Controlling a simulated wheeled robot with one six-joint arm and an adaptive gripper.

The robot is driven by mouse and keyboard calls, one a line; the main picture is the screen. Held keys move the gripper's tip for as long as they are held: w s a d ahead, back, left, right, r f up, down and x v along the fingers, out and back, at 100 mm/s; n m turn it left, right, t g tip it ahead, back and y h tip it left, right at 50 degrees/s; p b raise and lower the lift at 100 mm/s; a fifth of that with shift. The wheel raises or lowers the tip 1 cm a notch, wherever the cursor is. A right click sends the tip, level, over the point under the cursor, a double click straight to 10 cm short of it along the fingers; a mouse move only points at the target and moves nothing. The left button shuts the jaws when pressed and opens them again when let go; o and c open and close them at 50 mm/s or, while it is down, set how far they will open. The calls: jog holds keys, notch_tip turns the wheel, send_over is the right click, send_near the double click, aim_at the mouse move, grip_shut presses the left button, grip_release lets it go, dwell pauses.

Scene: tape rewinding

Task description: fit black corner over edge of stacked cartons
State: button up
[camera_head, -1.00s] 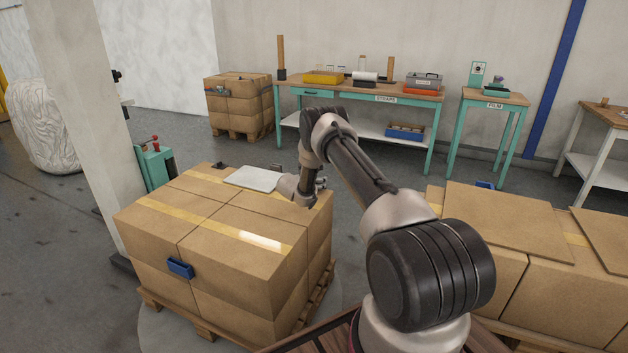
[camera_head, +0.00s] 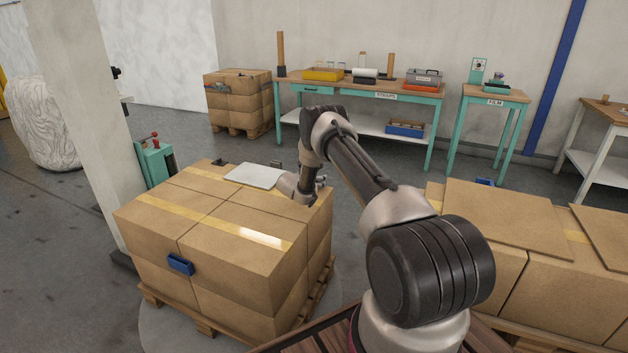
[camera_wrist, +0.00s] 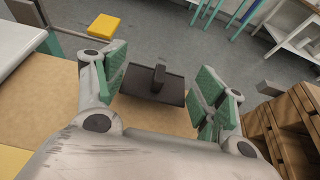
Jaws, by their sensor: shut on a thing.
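The stacked cartons (camera_head: 215,265) stand on a pallet at left centre, with tan tape across the top; their top also shows in the wrist view (camera_wrist: 60,100). The black corner (camera_wrist: 135,86), a dark plate with a raised tab, lies between the green-padded fingers of my gripper (camera_wrist: 165,88) at the cartons' far edge. My gripper is shut on it. I cannot tell whether the black corner touches the cartons. In the head view my gripper (camera_head: 319,188) is low at the far right corner of the stack, and the held piece is hidden there.
A pale flat sheet (camera_head: 255,176) lies on the carton top. More cartons (camera_head: 500,225) stand at right.

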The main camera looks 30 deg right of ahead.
jog(key=shift+f, duration=0.5)
jog(key=o, duration=1)
jog(key=shift+c, duration=0.2)
jog(key=shift+o, duration=0.4)
jog(key=shift+r, duration=4)
jog(key=v, duration=1.2)
jog(key=shift+r, duration=0.1)
